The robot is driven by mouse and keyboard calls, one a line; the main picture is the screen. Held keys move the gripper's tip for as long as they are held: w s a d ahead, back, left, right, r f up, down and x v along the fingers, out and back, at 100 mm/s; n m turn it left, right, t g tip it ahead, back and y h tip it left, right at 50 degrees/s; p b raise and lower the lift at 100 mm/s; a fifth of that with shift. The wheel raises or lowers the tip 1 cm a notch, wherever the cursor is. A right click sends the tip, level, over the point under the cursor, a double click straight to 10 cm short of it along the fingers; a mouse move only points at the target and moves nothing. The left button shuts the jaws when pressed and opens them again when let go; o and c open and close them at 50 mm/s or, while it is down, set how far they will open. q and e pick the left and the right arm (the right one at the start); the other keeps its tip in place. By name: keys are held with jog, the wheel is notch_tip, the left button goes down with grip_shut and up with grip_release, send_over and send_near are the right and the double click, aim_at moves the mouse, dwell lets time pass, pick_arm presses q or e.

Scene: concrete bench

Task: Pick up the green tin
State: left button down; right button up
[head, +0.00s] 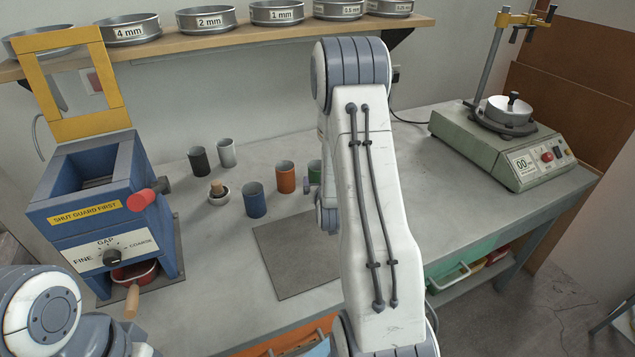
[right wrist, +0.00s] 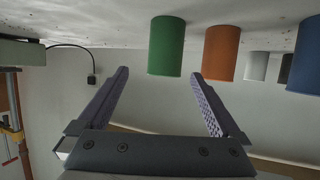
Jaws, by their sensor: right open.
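The green tin (head: 314,170) stands on the bench at the right end of the group of tins. In the head view my right arm hides much of it. In the right wrist view, which is upside down, the green tin (right wrist: 167,46) shows whole, ahead of my right gripper (right wrist: 159,77). The gripper is open and empty, and the tin appears between the lines of its two fingers, beyond their tips. In the head view the right gripper is mostly hidden behind its arm. My left gripper is out of view; only part of the left arm shows at lower left.
An orange tin (head: 286,177) stands beside the green one. A blue grinder (head: 100,200) is at left, a shaker (head: 500,145) at right. A dark mat (head: 290,265) lies in front.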

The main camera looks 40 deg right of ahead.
jog(key=x, duration=0.3)
jog(key=shift+w, duration=0.15)
jog(key=shift+w+a+p+x, duration=0.15)
jog(key=shift+p+x, duration=0.25)
jog(key=shift+x, duration=0.95)
jog(key=shift+w+a+p+x, duration=0.1)
jog(key=shift+p+x, duration=0.3)
jog(key=shift+x, duration=0.95)
jog(key=shift+r, duration=0.25)
grip_shut()
